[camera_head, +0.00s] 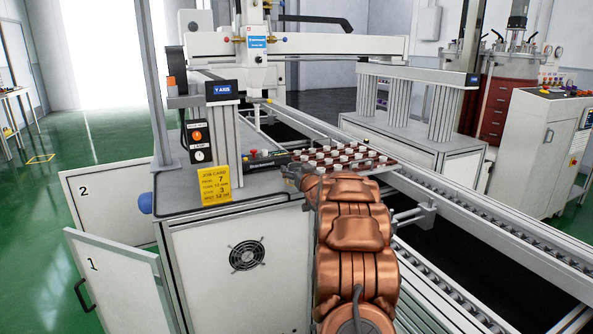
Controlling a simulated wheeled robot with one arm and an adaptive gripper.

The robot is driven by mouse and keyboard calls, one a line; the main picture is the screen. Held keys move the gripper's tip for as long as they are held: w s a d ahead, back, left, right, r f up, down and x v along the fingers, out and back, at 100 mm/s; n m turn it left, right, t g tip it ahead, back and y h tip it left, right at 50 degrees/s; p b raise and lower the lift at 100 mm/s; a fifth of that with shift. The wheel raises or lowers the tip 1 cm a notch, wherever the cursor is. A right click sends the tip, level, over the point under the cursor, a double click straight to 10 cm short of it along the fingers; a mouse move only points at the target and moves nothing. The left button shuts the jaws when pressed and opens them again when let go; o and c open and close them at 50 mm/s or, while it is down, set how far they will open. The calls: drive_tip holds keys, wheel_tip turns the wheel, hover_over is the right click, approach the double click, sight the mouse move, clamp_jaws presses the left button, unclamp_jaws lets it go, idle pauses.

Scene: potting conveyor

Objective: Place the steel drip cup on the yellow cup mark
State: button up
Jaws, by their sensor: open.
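My copper-coloured arm reaches up from the bottom toward the bench top. A small grey part at the arm's far end looks like my gripper (291,173); it is low over the bench's right part and largely hidden by the arm. I cannot make out its fingertips, and no object shows in it. I cannot pick out the steel drip cup or the yellow cup mark. The arm covers part of the bench top (178,192), where they may be hidden.
A tray of brown and white parts (345,157) lies just beyond the arm's end. A yellow job card (214,186) hangs at the bench's front edge. Cabinet doors 1 (115,285) and 2 (105,205) stand open at left. A conveyor rail (480,213) runs along the right.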

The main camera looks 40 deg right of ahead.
drive_tip(key=shift+r, duration=0.15)
drive_tip(key=shift+s+a, duration=0.15)
drive_tip(key=shift+s, duration=0.35)
drive_tip(key=v, duration=1.1)
drive_tip(key=shift+a, duration=0.1)
